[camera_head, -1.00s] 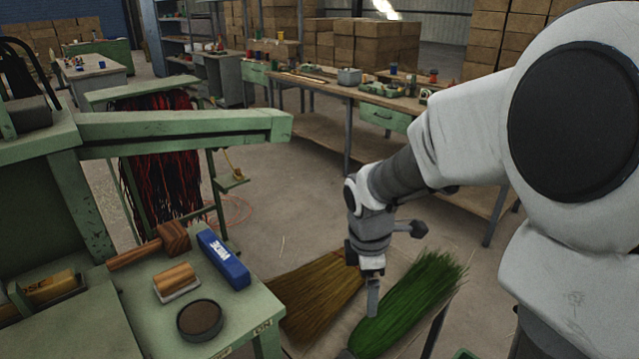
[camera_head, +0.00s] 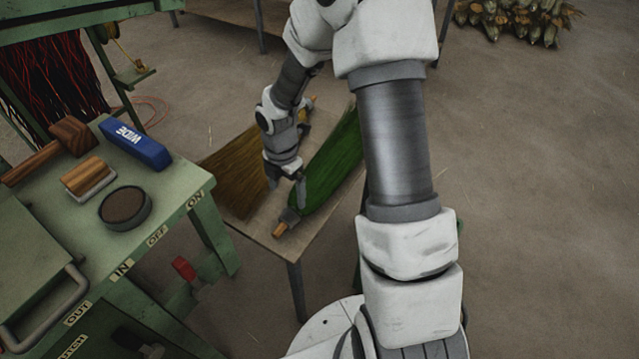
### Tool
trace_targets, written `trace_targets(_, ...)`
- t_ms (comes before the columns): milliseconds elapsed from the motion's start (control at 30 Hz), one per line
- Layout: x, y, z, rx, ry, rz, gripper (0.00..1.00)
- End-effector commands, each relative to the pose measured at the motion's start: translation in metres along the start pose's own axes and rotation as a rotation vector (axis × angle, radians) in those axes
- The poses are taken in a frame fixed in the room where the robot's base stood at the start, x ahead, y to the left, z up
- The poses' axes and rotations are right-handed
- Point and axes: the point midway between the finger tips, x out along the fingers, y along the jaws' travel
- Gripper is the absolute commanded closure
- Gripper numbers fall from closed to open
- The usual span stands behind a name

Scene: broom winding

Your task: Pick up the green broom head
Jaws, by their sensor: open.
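The green broom head (camera_head: 332,163) lies on a small low table (camera_head: 272,240). Its bristles point up and right, and its wooden handle stub (camera_head: 283,228) points down and left. My gripper (camera_head: 296,195) is open, pointing down at the narrow lower end of the green broom head. One finger shows beside the bound neck; the other is hard to make out, and I cannot tell whether the fingers touch the broom. A brown broom head (camera_head: 238,172) lies just left of my gripper, partly hidden by it.
The floor at the right is clear.

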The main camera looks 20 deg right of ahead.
Motion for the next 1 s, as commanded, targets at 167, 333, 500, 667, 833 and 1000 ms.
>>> trace_targets(167, 0.033, -0.001, 0.0, 0.001, 0.001, -0.003, 0.0)
trace_targets(333, 0.041, 0.0, 0.0, 0.001, 0.0, 0.0, 0.0)
trace_targets(500, 0.056, -0.002, 0.002, 0.001, 0.0, -0.002, 0.0)
trace_targets(667, 0.081, -0.003, 0.004, 0.0, 0.001, -0.003, 0.0)
trace_targets(833, 0.093, -0.002, 0.004, 0.002, 0.0, -0.001, 0.0)
trace_targets(1000, 0.092, -0.002, 0.005, 0.002, 0.0, 0.0, 0.0)
